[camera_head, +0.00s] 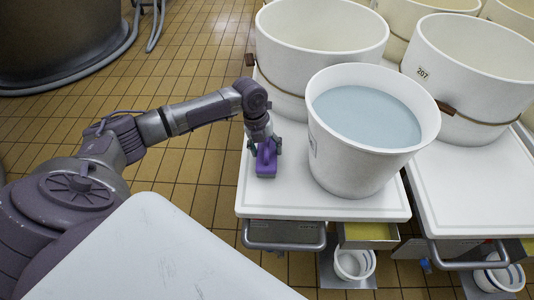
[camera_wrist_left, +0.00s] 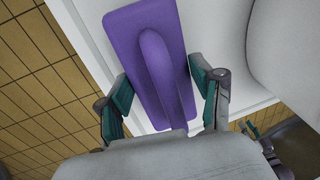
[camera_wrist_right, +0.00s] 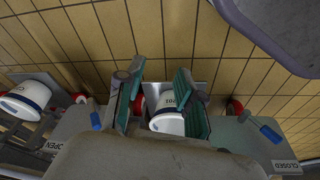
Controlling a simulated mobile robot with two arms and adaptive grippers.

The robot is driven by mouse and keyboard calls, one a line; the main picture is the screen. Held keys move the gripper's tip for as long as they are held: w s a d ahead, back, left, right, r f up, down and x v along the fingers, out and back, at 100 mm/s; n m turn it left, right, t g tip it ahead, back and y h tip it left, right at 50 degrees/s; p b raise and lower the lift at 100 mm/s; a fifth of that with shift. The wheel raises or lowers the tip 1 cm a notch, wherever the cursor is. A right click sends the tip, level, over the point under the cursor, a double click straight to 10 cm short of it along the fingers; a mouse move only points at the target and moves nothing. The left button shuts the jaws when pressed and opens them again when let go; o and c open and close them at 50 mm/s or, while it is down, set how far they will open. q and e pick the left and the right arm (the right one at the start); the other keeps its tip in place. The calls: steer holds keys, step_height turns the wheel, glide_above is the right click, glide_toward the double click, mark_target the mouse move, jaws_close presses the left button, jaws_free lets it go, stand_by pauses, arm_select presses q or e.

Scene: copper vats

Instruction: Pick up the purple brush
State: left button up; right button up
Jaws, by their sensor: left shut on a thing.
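The purple brush (camera_head: 266,161) is at the left side of the white table top (camera_head: 370,207), left of the bucket of pale blue liquid. In the left wrist view the brush (camera_wrist_left: 150,60) lies between my fingers, a broad flat body with a raised ridge. My left gripper (camera_head: 263,140) is shut on it from above; it also shows in the left wrist view (camera_wrist_left: 162,98). Whether the brush touches the table is unclear. My right gripper (camera_wrist_right: 160,103) is open and empty, with floor and a white bucket behind its fingers.
The white bucket (camera_head: 335,165) of pale blue liquid stands close right of the brush. A large white vat (camera_head: 305,55) stands behind it, and another vat (camera_head: 475,75) is at the right. A drawer (camera_head: 368,236) and a small bucket (camera_head: 354,264) are below the table.

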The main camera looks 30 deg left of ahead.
mark_target(267, 144)
arm_select(q)
steer(key=shift+r, duration=0.2)
